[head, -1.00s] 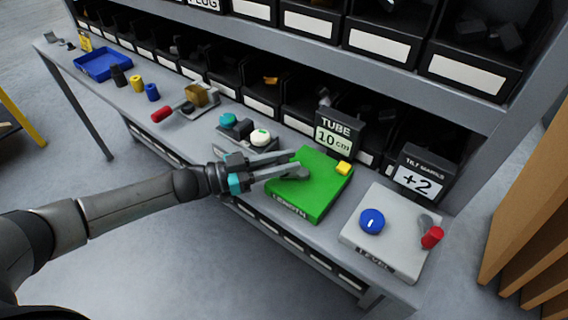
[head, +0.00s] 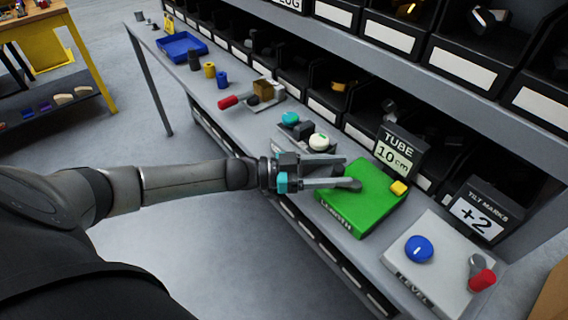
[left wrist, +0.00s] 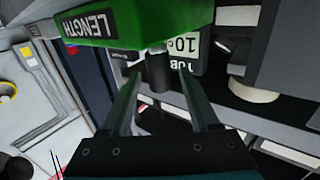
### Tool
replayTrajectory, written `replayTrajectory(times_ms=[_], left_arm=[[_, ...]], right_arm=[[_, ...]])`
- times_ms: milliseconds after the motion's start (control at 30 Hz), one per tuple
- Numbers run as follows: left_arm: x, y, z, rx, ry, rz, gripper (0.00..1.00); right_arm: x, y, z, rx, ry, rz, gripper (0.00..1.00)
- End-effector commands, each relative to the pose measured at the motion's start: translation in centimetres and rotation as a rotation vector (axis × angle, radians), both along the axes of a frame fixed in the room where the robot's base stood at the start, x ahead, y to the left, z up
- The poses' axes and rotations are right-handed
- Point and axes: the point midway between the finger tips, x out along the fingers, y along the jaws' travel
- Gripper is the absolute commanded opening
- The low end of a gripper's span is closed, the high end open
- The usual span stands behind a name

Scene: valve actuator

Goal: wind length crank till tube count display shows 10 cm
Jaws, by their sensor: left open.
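The green LENGTH box (head: 365,205) stands on the bench, with a yellow knob (head: 399,187) at its far right corner. The TUBE display (head: 398,157) behind it reads 10 cm. My left gripper (head: 348,172) is open, its fingers reaching over the left part of the box. In the left wrist view the green box (left wrist: 150,22) is at the top. A short dark grey cylinder (left wrist: 160,72) shows between the open fingers (left wrist: 159,82), apart from both. I cannot tell whether it is the crank's handle. The display (left wrist: 181,45) is partly hidden there. My right gripper is not in view.
To the right is the LEVEL box (head: 430,265) with a blue knob (head: 419,249) and a red-handled crank (head: 481,281); its TILT MARKS display (head: 476,213) reads +2. A white button (head: 319,142) stands left of the box. Bins line the back.

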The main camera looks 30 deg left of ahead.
Motion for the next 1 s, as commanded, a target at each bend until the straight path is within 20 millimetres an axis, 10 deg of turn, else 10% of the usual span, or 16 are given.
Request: replayTrajectory(times_ms=[600,1000], left_arm=[[-7.3,10.6,-0.1,0.002,0.004,0.000,0.61],[-8.2,11.9,0.0,0.000,0.000,-0.001,0.61]], right_arm=[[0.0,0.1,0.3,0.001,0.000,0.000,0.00],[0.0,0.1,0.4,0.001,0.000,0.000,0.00]])
